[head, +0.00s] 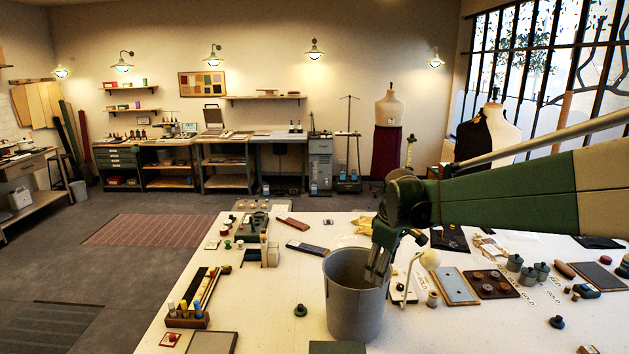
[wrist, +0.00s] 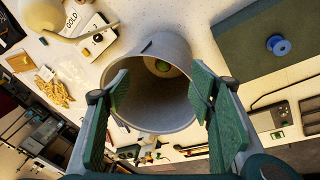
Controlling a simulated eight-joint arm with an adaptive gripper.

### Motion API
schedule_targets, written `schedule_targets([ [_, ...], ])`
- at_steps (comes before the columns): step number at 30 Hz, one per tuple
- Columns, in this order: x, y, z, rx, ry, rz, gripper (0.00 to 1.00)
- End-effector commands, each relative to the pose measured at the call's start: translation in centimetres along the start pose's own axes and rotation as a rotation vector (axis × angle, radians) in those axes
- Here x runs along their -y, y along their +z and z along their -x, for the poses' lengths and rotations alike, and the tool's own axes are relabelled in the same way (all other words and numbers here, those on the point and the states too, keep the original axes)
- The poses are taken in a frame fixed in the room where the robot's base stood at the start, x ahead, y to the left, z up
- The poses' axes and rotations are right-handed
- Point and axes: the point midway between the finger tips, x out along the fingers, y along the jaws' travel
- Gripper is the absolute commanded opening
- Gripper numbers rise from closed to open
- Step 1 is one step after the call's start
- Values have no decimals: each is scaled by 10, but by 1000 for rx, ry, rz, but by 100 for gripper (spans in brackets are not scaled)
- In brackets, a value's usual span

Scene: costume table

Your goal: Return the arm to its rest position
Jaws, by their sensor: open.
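My gripper (head: 377,272) hangs from my green arm, pointing down at the mouth of a grey bin (head: 352,318) on the white table. In the wrist view my gripper (wrist: 160,92) has its two green-padded fingers spread wide, with nothing between them. The grey bin (wrist: 150,128) opens between and below the fingers. A small round greenish item (wrist: 162,67) lies deep inside it; what it is I cannot tell.
A wooden rack of spools (head: 188,318) stands left of the bin, and a framed board (head: 457,286) lies to the right. A bent white lamp-like piece (head: 412,275) rises close beside the bin. Several small pots and tools cover the right side. The table left of the bin is partly clear.

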Motion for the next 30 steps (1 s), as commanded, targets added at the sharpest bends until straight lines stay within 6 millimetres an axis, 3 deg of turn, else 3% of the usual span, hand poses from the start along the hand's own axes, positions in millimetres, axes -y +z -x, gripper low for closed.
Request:
schedule_targets([
  [15, 64, 57, 33, -59, 60, -212, 54],
  [30, 130, 114, 44, -128, 108, -415, 54],
])
